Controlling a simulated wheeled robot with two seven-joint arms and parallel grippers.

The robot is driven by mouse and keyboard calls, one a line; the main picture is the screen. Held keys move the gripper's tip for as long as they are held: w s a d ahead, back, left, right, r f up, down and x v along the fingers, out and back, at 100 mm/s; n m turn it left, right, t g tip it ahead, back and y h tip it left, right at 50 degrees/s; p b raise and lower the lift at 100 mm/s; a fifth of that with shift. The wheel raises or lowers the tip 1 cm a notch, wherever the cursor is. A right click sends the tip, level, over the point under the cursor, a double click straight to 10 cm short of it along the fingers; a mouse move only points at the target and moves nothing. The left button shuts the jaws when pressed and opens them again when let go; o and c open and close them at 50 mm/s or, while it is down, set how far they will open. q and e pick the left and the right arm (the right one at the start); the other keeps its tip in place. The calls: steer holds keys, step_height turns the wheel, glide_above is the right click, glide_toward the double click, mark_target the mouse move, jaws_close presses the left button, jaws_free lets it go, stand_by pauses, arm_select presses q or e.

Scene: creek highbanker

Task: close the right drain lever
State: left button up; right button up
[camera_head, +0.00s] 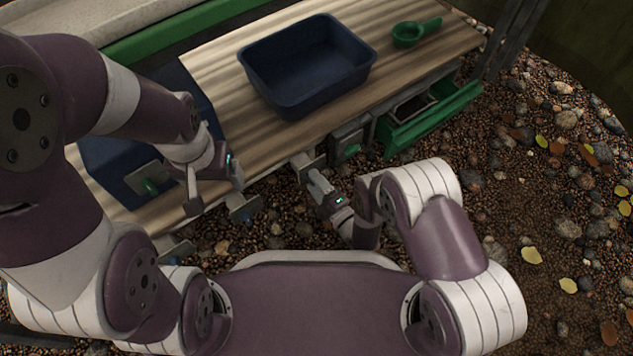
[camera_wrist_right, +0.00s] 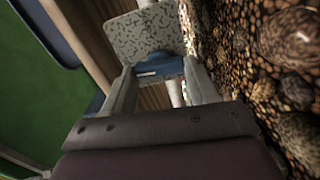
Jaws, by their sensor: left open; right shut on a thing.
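The right drain valve's speckled grey plate (camera_head: 308,160) sits at the front edge of the wooden bench, and it also shows ahead in the right wrist view (camera_wrist_right: 145,32). My right gripper (camera_head: 313,177) is at this plate. In the right wrist view its fingers are shut on the blue right drain lever (camera_wrist_right: 160,66), in front of the plate. In the head view the gripper mostly hides that lever. A white stem (camera_wrist_right: 176,93) shows between the fingers. My left gripper (camera_head: 215,192) is open and empty, above the bench's front edge, left of the right valve.
Another plate with a blue part (camera_head: 243,207) is just below my left gripper. A navy tub (camera_head: 310,108) and a green scoop (camera_head: 415,32) stand on the bench. A green drawer (camera_head: 430,118) sticks out at the right. Gravel (camera_head: 510,165) lies in front.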

arm_select(q)
steer(key=shift+r, duration=0.15)
arm_select(e)
steer(key=shift+n, duration=0.5)
steer(key=o, duration=1.1)
steer(key=shift+c, duration=0.2)
steer(key=shift+f, duration=0.1)
